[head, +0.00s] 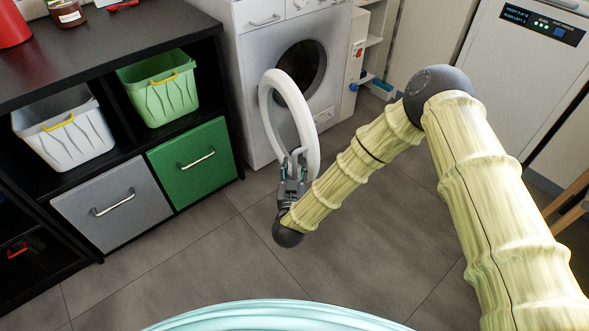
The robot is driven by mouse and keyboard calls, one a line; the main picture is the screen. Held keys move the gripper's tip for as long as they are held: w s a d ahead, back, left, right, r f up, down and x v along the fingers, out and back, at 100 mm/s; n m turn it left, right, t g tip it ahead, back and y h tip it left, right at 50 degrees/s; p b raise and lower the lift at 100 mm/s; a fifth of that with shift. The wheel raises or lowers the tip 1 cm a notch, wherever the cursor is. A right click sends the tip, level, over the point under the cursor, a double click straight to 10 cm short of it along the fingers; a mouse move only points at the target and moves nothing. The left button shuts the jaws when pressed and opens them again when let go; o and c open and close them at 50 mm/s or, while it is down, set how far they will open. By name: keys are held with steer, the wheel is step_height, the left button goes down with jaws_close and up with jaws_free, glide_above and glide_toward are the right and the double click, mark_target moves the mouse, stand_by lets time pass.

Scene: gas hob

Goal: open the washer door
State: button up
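The white washer (264,56) stands at the back, and its round dark drum opening (301,68) shows in the front panel. The washer door, a thick white ring (309,127), stands out from the front at an angle, in front of and below the opening. My gripper (293,163) is at the lower end of the ring, pointing up, with its fingers at the rim. The fingers overlap the ring, so I cannot tell whether they are closed on it or only beside it.
A black shelf unit (105,66) on the left holds a white basket (68,136), a green basket (160,91), a grey drawer (115,206) and a green drawer (195,165). A white appliance (524,85) stands at the right. The tiled floor (365,238) is clear.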

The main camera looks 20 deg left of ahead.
steer(key=s+d, duration=0.2)
steer(key=s, duration=1)
steer(key=shift+w+d+f, duration=0.1)
steer(key=shift+d, duration=0.1)
steer(key=s+d+f+g, duration=0.4)
steer(key=d+f+g, duration=0.1)
steer(key=d+f, duration=0.35)
steer(key=s+d+f+g, duration=0.4)
steer(key=d+f, duration=0.3)
steer(key=d, duration=0.3)
steer(key=s+d+f+m+g+h, duration=0.1)
steer(key=s+d+m+g+h, duration=0.2)
steer(key=s+d+g, duration=1.15)
steer(key=s+d+r+t+p, duration=0.2)
steer(key=r+t+p, duration=0.1)
steer(key=r+p, duration=1.1)
steer(key=s+d+r+t+p, duration=0.2)
steer(key=s+r+t+p, duration=0.1)
steer(key=r+p, duration=1.1)
steer(key=shift+s+d+r+p, duration=0.2)
steer(key=shift+p, duration=0.1)
